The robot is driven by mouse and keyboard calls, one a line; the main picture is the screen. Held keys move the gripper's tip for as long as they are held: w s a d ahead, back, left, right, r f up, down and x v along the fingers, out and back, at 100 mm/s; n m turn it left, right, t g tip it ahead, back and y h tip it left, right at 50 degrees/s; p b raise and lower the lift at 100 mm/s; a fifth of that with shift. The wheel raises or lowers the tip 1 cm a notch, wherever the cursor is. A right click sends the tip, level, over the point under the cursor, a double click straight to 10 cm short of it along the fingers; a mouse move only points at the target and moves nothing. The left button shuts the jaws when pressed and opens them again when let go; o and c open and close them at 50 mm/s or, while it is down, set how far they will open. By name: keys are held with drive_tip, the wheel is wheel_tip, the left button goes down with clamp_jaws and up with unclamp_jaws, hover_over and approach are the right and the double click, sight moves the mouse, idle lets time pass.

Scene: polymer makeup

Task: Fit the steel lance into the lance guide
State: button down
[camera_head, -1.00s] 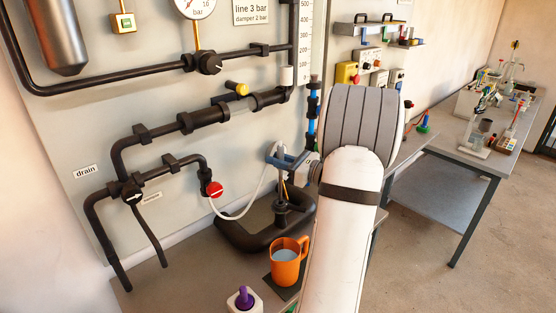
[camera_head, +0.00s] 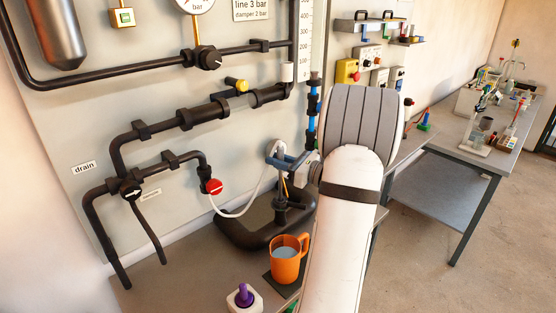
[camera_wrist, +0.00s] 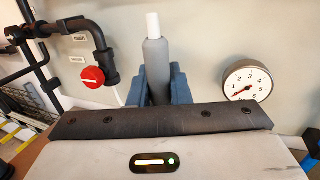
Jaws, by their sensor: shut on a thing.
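My gripper (camera_head: 284,160) has blue fingers, which also show in the wrist view (camera_wrist: 158,85). They are shut on the lance, a grey upright cylinder with a white top (camera_wrist: 155,55) in the wrist view. A black holder (camera_head: 287,206), which looks like the lance guide, stands at the black basin, below the fingers. I cannot tell whether the lance's lower end is inside it; that end is hidden.
The black basin (camera_head: 235,231) sits on the bench against the wall panel. An orange mug (camera_head: 287,262) stands in front of it, with a purple-topped white item (camera_head: 243,297) nearby. The red valve (camera_head: 213,187) and black pipes are left. A round gauge (camera_wrist: 247,80) is right in the wrist view.

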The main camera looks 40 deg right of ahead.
drive_tip(key=shift+f+b, duration=3.05)
drive_tip(key=shift+f, duration=1.5)
drive_tip(key=c, duration=1.3)
unclamp_jaws()
drive_tip(key=shift+o, duration=0.2)
drive_tip(key=b+v, duration=0.1)
drive_tip(key=v, duration=0.6)
drive_tip(key=shift+s, duration=0.4)
drive_tip(key=shift+d, duration=0.15)
